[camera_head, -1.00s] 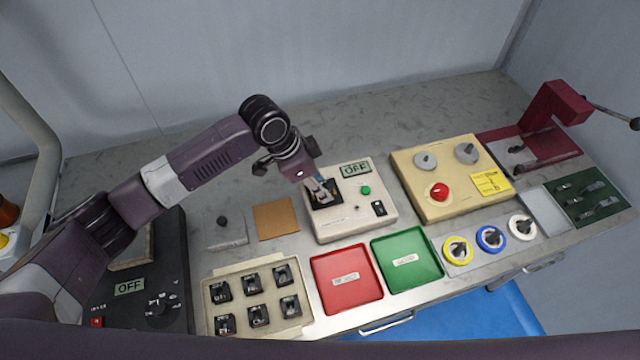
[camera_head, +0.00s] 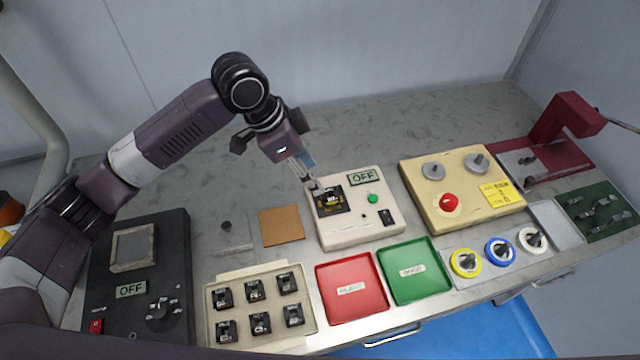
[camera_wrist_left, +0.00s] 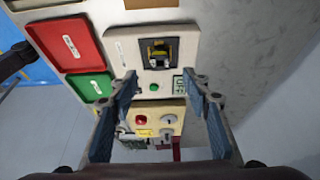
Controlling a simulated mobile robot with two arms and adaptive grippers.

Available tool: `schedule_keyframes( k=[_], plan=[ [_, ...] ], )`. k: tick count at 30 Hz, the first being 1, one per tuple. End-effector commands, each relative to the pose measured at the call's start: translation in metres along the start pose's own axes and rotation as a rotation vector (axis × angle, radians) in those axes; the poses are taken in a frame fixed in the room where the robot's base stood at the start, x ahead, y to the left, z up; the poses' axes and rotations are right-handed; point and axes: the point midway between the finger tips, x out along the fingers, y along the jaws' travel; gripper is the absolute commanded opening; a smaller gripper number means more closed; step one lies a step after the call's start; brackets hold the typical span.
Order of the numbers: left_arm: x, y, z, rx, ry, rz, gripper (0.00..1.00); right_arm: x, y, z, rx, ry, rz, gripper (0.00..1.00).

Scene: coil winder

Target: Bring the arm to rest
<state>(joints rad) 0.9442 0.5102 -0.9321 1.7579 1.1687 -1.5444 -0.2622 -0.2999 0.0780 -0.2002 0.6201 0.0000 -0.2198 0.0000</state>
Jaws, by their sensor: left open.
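My left arm (camera_head: 180,130) comes in from the left, bent high over the bench. Its left gripper (camera_head: 306,170) hangs above the back edge of the cream tester (camera_head: 345,236), apart from it. In the left wrist view the two blue-grey fingers of the left gripper (camera_wrist_left: 160,82) stand wide apart with nothing between them. A black and yellow coil part (camera_head: 333,202) sits in the tester's dark socket; it also shows in the left wrist view (camera_wrist_left: 160,50). The tester's display reads OFF.
Red (camera_head: 352,310) and green (camera_head: 434,287) trays lie in front of the tester. A tray of several black parts (camera_head: 240,296) and a black OFF unit (camera_head: 100,280) are at left. A cream box with knobs (camera_head: 430,200) stands right. The bench behind is clear.

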Motion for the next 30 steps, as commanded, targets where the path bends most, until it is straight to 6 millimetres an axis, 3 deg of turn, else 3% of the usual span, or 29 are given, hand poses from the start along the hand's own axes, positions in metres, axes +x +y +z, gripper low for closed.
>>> schedule_keyframes(
  k=[7, 23, 26, 30],
  plan=[
    [-0.022, 0.000, 0.000, 0.000, 0.001, 0.000, 0.44, 0.003, 0.002, 0.000, 0.000, 0.000, 0.003, 0.00],
    [-0.024, 0.000, -0.001, 0.000, 0.001, 0.001, 0.44, 0.002, 0.003, 0.000, 0.000, -0.001, 0.004, 0.00],
    [-0.033, 0.000, -0.004, 0.000, 0.001, 0.001, 0.44, -0.007, 0.003, 0.000, 0.000, -0.001, 0.004, 0.00],
    [-0.057, 0.000, -0.015, 0.000, 0.001, 0.000, 0.44, -0.034, 0.004, -0.003, 0.000, -0.001, 0.004, 0.00]
  ],
)
